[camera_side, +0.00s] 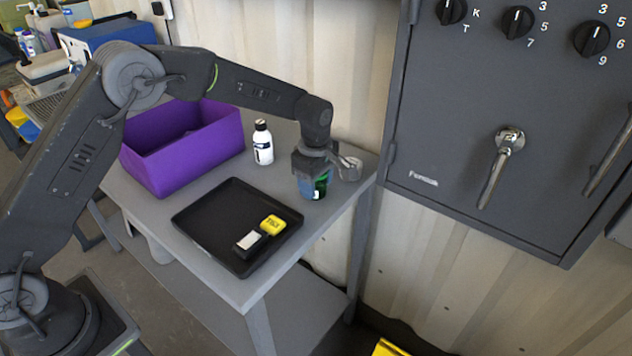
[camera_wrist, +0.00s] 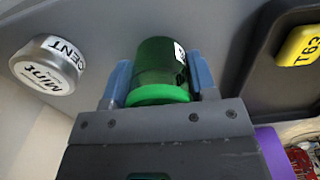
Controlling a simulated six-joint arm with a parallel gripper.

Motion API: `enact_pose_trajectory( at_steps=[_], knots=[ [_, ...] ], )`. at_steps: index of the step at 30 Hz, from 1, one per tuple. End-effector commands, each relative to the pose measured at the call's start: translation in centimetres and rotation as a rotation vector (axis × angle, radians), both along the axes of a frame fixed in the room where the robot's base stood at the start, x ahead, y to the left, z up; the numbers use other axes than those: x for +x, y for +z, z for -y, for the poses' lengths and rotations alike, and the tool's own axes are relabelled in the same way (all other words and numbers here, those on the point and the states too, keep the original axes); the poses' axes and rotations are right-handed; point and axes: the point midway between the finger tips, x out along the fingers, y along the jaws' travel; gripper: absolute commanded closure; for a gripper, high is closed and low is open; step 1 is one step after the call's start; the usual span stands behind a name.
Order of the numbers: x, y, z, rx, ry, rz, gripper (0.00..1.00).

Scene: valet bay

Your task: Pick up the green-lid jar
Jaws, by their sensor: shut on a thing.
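The green-lid jar (camera_wrist: 160,65) is a dark green jar with a bright green lid and a white label. In the wrist view it sits between the blue fingers of my gripper (camera_wrist: 160,85), which are shut on it, with the lid nearest the gripper body. In the side view my gripper (camera_side: 314,184) points down at the table's right end. The jar (camera_side: 320,189) shows there partly behind the fingers, upright at about table height. I cannot tell whether its base touches the table.
A silver tin (camera_side: 348,169) labelled Mint stands close beside the jar. A white bottle (camera_side: 263,145) and a purple bin (camera_side: 183,160) stand behind. A grey cabinet (camera_side: 440,110) with handles hangs at right.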

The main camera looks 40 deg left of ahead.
Motion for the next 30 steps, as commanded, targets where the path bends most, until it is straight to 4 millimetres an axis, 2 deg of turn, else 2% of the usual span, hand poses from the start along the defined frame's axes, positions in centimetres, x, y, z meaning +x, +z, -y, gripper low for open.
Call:
enact_pose_trajectory(
  at_steps=[1, 6, 16, 20, 25, 30],
  knots=[
    [0.0, 0.0, 0.0, 0.000, 0.000, 0.000, 0.56],
    [0.0, 0.0, 0.0, 0.000, 0.000, 0.001, 0.71],
    [0.0, 0.5, 0.0, 0.000, 0.000, 0.001, 0.71],
    [0.1, 1.6, 0.0, 0.000, 0.000, 0.003, 0.71],
    [0.0, 4.5, -0.1, 0.001, 0.001, 0.003, 0.71],
    [-1.3, 6.6, -4.0, 0.002, 0.006, 0.000, 0.71]
  ],
)
